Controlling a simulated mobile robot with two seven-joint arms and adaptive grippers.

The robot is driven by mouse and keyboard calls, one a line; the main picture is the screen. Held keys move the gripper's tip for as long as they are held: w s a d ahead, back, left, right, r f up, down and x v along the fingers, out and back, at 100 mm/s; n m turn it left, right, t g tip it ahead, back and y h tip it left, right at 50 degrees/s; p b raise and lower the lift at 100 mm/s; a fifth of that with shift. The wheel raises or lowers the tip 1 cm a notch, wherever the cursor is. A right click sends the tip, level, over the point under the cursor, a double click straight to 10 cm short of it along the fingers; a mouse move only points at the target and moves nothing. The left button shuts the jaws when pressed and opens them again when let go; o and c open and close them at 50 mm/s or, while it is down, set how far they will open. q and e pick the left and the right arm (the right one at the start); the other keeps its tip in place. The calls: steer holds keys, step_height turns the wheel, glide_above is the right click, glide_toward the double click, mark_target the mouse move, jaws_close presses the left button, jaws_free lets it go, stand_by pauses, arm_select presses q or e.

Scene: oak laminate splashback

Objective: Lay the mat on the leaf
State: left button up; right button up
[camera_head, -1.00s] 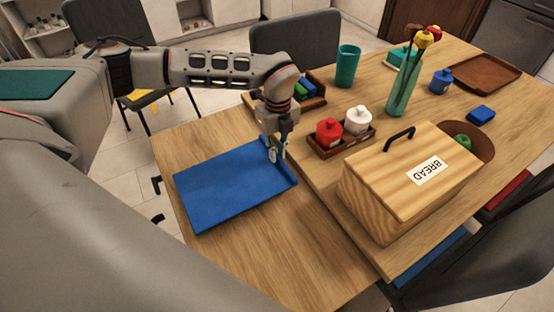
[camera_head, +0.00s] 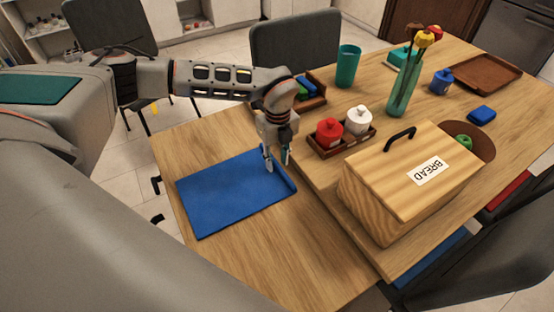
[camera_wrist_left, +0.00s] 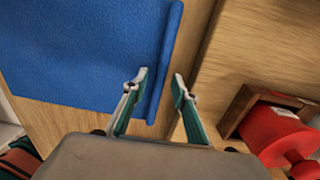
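The blue mat (camera_head: 232,195) lies flat on the wooden table leaf (camera_head: 300,245), with a rolled or raised edge along its right side. My left gripper (camera_head: 276,165) is just above that edge, near the mat's upper right corner. Its fingers are apart. In the left wrist view the mat (camera_wrist_left: 85,50) fills the upper left, and its raised edge passes between the open fingertips (camera_wrist_left: 160,78) without visible contact on both sides. My right gripper is not in view.
A bread box (camera_head: 410,180) stands right of the leaf. A caddy with a red jar (camera_head: 329,132) and a white jar (camera_head: 358,120) is close to the left gripper's right. A teal cup (camera_head: 348,66) and a flower vase (camera_head: 403,85) stand behind. The leaf's front is clear.

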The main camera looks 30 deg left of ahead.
arm_select(q)
step_height(320, 180, up, 12)
steer(key=shift+p, duration=0.45)
stand_by(0.4)
